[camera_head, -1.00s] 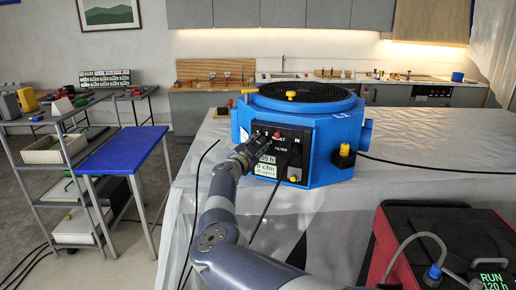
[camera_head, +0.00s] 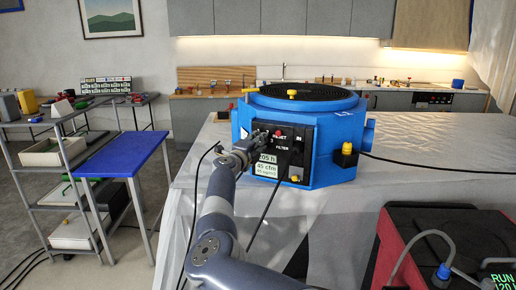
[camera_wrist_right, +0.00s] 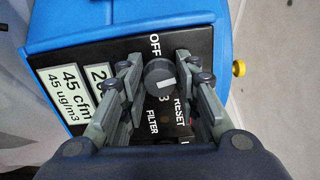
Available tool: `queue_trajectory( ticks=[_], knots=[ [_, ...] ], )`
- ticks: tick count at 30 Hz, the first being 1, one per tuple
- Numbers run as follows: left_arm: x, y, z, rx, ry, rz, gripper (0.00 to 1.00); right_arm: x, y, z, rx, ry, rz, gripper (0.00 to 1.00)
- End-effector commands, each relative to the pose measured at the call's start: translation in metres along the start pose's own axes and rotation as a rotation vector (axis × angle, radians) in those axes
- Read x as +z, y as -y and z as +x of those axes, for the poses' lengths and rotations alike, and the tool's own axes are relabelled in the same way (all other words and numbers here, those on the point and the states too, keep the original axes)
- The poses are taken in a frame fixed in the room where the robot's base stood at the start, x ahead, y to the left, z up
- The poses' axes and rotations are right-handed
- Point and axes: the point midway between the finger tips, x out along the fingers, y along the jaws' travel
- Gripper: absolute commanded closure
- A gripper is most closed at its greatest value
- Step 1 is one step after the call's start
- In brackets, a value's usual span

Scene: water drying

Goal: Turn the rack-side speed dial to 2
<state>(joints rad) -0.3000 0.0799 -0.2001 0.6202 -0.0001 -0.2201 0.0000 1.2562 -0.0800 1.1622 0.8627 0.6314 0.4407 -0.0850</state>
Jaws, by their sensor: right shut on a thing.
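A blue machine (camera_head: 335,160) with a round black grille stands on the covered table, its black control panel (camera_head: 297,140) facing me. In the right wrist view, a dark round dial (camera_wrist_right: 161,80) with a white mark sits on this panel. OFF is printed above it and a 3 just below; other numbers are hidden. My right gripper (camera_head: 252,143) is shut on the dial, one finger on each side; the fingers also show in the right wrist view (camera_wrist_right: 158,76). In the head view the gripper hides the dial. The label (camera_wrist_right: 68,98) reads 45 cfm. My left gripper is out of view.
A red-cased machine (camera_head: 400,245) with a RUN display stands at the lower right. A grey rack (camera_head: 75,190) and blue stand (camera_head: 133,155) are at the left. A black cable (camera_head: 270,205) hangs from the panel. A yellow-topped knob (camera_head: 346,149) sticks out at the machine's right.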

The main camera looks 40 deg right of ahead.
Motion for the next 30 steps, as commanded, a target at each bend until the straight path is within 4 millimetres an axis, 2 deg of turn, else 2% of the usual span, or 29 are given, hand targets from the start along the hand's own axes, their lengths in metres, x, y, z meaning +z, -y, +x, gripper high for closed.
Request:
queue_trajectory(
  ticks=[1,15,24,30],
  knots=[
    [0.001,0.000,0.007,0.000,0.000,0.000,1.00,0.000,-0.004,0.000,0.001,0.000,0.047,0.94],
    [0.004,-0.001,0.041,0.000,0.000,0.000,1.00,-0.001,-0.002,0.000,0.001,-0.001,0.467,0.94],
    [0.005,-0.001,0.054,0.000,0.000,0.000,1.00,-0.001,-0.001,0.000,0.002,-0.002,0.638,0.94],
    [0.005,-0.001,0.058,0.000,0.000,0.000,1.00,-0.001,0.000,0.000,0.003,-0.003,0.693,0.94]
  ],
)
